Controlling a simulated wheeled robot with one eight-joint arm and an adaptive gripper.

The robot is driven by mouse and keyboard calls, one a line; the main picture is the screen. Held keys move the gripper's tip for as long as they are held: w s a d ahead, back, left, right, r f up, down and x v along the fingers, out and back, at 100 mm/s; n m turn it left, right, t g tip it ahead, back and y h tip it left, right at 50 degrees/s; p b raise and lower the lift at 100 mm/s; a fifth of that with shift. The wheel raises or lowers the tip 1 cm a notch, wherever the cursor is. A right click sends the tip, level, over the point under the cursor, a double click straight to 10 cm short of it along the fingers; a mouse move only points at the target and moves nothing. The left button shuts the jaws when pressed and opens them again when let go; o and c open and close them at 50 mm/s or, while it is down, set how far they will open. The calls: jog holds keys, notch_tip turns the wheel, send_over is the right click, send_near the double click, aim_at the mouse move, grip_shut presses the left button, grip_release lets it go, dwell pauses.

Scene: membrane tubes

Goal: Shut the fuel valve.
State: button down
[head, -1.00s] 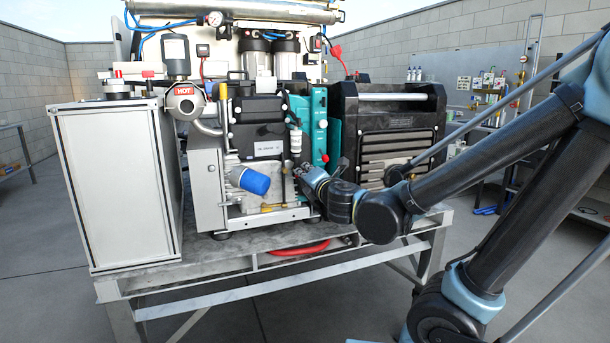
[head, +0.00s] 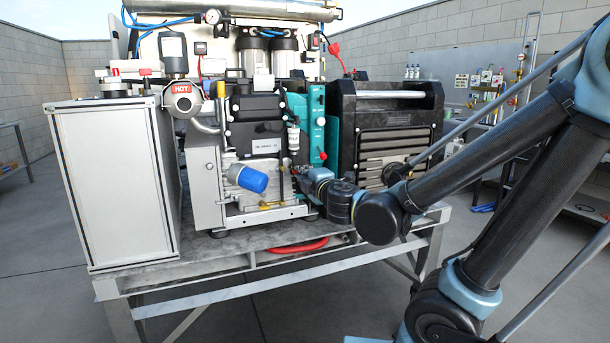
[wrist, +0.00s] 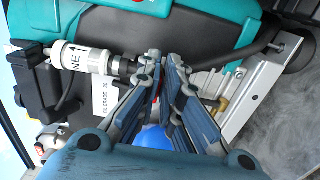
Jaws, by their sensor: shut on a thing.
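My gripper (wrist: 163,62) is shut at the fuel line, its two fingers close together on a small part that they mostly hide. I take this part to be the handle of the fuel valve. A little red (wrist: 147,86) shows beside the left finger. A metal fitting (wrist: 123,67) joins the line just left of the fingertips, next to the white inline filter (wrist: 75,58). In the head view my gripper (head: 297,173) is at the right front of the engine (head: 255,135), below the filter (head: 293,138). The valve is too small to make out there.
A blue oil filter (head: 250,180) sticks out left of my gripper. A teal panel (head: 318,125) and a black generator case (head: 390,130) stand to the right. A brass fitting (wrist: 222,105) and a metal bracket (wrist: 265,85) lie right of my fingers. A hot muffler (head: 184,98) is upper left.

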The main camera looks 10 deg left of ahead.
jog(key=shift+f, duration=0.1)
dwell(0.3)
jog(key=c, duration=1.8)
grip_release()
jog(key=shift+v, duration=5.8)
jog(key=shift+d+f, duration=0.1)
jog(key=shift+d, duration=0.05)
jog(key=shift+w, duration=0.1)
